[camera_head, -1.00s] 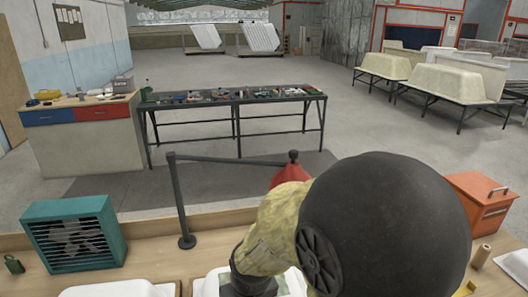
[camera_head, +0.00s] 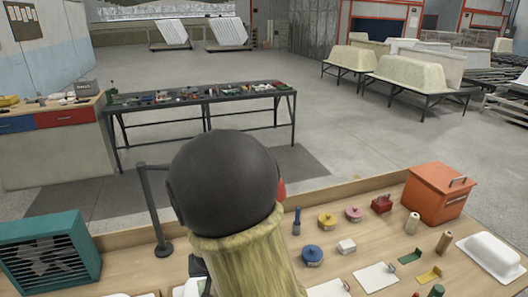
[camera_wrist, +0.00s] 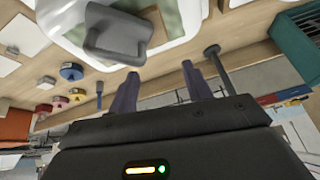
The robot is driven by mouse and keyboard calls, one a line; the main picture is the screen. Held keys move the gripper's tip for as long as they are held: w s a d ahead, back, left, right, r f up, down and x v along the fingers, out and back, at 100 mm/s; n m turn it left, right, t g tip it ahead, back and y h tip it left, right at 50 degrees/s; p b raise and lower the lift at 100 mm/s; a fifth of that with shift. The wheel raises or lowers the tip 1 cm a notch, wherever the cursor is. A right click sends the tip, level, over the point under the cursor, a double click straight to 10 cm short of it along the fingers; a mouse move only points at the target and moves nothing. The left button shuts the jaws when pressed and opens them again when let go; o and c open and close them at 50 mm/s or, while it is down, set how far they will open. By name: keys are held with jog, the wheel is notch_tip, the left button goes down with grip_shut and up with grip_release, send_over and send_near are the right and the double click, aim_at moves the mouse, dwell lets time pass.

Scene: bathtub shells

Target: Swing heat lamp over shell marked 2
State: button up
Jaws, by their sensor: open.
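In the wrist view my gripper (camera_wrist: 160,70) is open, its two dark fingers apart with nothing between them. In the head view my arm hides most of it. A dark post (camera_head: 155,215) with a horizontal bar at its top stands on the bench; its round base (camera_wrist: 212,51) shows beyond the fingers in the wrist view. A small red part (camera_head: 281,190), perhaps the lamp shade, peeks out behind my arm. A white shell (camera_wrist: 75,30) with a green patch lies beyond the fingers, a grey handled piece (camera_wrist: 115,38) over it. I cannot read any shell number.
A teal fan box (camera_head: 50,255) stands left and an orange box (camera_head: 437,192) right on the bench (camera_head: 330,200). Several pots and small tools lie between, with another white shell (camera_head: 492,257) at right. A dark table (camera_head: 200,97) stands behind.

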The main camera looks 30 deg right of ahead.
jog(key=w+d+r+m+t+h+p, duration=0.3)
jog(key=w+d+r+m+h+p, duration=0.15)
jog(key=w+d+r+h, duration=0.45)
jog(key=d+r+m+h, duration=0.2)
jog(key=d+r+h, duration=0.1)
jog(key=r+h, duration=0.2)
notch_tip(320, 180, up, 3)
jog(key=shift+s+d+f+m+t, duration=0.15)
jog(key=shift+d+m+t, duration=0.05)
jog(key=shift+m+t, duration=0.15)
jog(key=shift+a, duration=0.1)
